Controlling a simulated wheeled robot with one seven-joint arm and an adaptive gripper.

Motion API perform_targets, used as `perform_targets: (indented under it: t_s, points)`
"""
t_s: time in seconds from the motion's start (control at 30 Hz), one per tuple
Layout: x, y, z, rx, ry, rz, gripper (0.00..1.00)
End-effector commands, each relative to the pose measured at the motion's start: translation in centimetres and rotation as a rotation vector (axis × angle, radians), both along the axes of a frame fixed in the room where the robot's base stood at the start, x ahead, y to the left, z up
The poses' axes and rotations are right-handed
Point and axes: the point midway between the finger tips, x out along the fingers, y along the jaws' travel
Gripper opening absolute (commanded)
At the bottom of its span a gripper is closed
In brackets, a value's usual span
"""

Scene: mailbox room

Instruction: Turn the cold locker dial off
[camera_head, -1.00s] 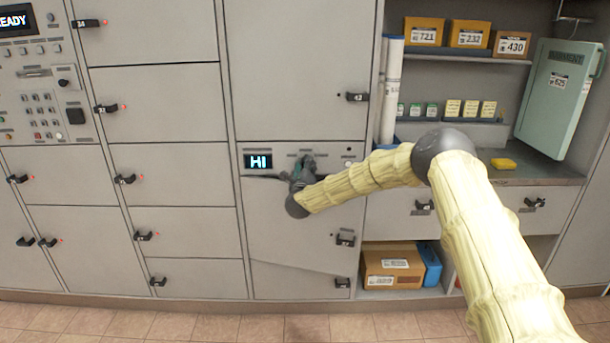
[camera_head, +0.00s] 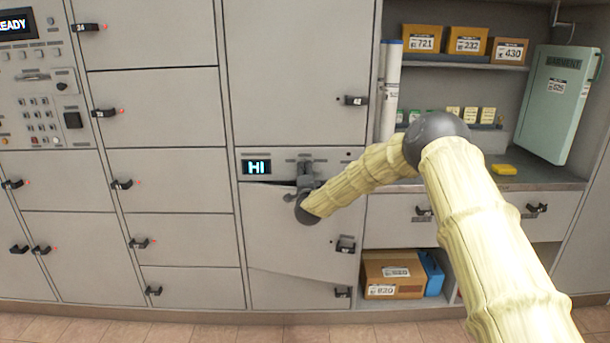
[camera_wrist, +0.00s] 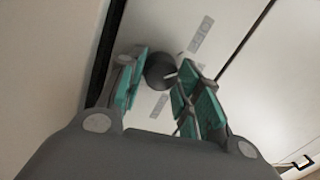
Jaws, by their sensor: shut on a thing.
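The cold locker dial (camera_wrist: 160,72) is a dark round knob with a white mark, on a pale panel in the wrist view. My gripper (camera_wrist: 163,82) has its teal-padded fingers on both sides of the dial and is shut on it. In the head view, my gripper (camera_head: 306,178) is at the control strip (camera_head: 333,163) above the locker door (camera_head: 285,225) and hides most of the dial. The display (camera_head: 257,167) left of it reads "HI".
Grey lockers with black handles fill the wall, including a handle (camera_head: 345,246) below my gripper. To the right are shelves with boxes, a counter with a yellow item (camera_head: 504,169), and a green case (camera_head: 559,100). Tiled floor (camera_head: 230,328) runs along the front.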

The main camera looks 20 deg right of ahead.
Motion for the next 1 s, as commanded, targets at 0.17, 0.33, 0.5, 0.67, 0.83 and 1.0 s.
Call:
perform_targets:
  t_s: [0.17, 0.33, 0.5, 0.67, 0.83, 1.0]
  points:
    - [-0.03, 0.05, -0.04, -0.133, 0.038, 0.002, 0.1]
    - [-0.04, -0.05, -0.03, -0.23, 0.067, 0.001, 0.1]
    - [-0.06, -0.07, -0.06, -0.294, 0.086, 0.001, 0.1]
    - [-0.06, -0.09, -0.08, -0.326, 0.095, 0.001, 0.1]
    - [-0.07, -0.11, -0.11, -0.337, 0.099, 0.0, 0.1]
    - [-0.07, -0.12, -0.13, -0.338, 0.099, 0.0, 0.1]
